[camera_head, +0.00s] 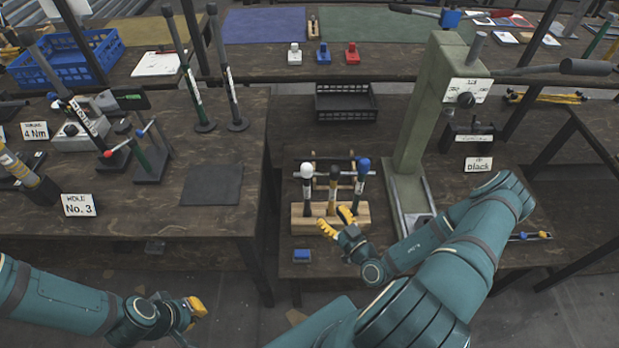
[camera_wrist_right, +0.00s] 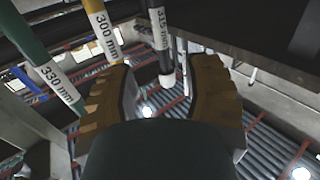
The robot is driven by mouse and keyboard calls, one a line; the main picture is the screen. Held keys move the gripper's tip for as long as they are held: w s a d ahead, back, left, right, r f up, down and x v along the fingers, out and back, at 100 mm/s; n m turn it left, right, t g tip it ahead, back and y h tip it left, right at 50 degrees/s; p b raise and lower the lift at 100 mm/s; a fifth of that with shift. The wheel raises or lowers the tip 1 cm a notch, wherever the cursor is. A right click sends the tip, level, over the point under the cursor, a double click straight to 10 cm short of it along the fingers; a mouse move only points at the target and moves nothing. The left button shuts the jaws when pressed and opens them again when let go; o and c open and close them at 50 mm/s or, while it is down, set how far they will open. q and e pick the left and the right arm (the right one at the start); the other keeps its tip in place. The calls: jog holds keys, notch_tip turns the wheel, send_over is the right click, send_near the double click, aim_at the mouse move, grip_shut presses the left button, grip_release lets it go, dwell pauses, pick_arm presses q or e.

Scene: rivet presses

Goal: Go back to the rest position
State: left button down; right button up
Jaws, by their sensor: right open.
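In the right wrist view the right gripper (camera_wrist_right: 163,95) is open. A black tool (camera_wrist_right: 157,35) shows beyond the gap between its fingers, and I see nothing gripped. A yellow tool labelled 300 mm (camera_wrist_right: 103,33) and a green one labelled 330 mm (camera_wrist_right: 50,72) stand to the left there. My left gripper (camera_head: 197,307) is low at the left, in front of the left table; its finger opening is unclear.
A green press (camera_head: 425,110) stands right of the tool block, behind my right arm. The left table (camera_head: 215,222) bears a dark mat (camera_head: 212,185), torque tools and signs. A black crate (camera_head: 345,103) sits behind.

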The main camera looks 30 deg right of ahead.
jog(key=s+a+r+n+g+y, duration=0.25)
jog(key=a+n+g+y, duration=0.55)
jog(key=a+n+y, duration=0.8)
jog(key=s+a+f+m+g+h, duration=0.25)
jog(key=s+m+g+h, duration=0.35)
jog(key=m, duration=1)
jog(key=s+a+f+m+g+h, duration=0.1)
jog(key=s+a+m+g+h, duration=0.45)
jog(key=m, duration=1.15)
jog(key=w+r+n+t, duration=0.1)
jog(key=w+n, duration=0.3)
jog(key=n, duration=0.3)
jog(key=w+d+r+n+t+h, duration=0.1)
jog(key=w+n, duration=0.3)
jog(key=n, duration=0.4)
jog(key=shift+w+d+r+t, duration=0.25)
jog(key=shift+w+r+t, duration=0.15)
jog(key=shift+r+t, duration=0.25)
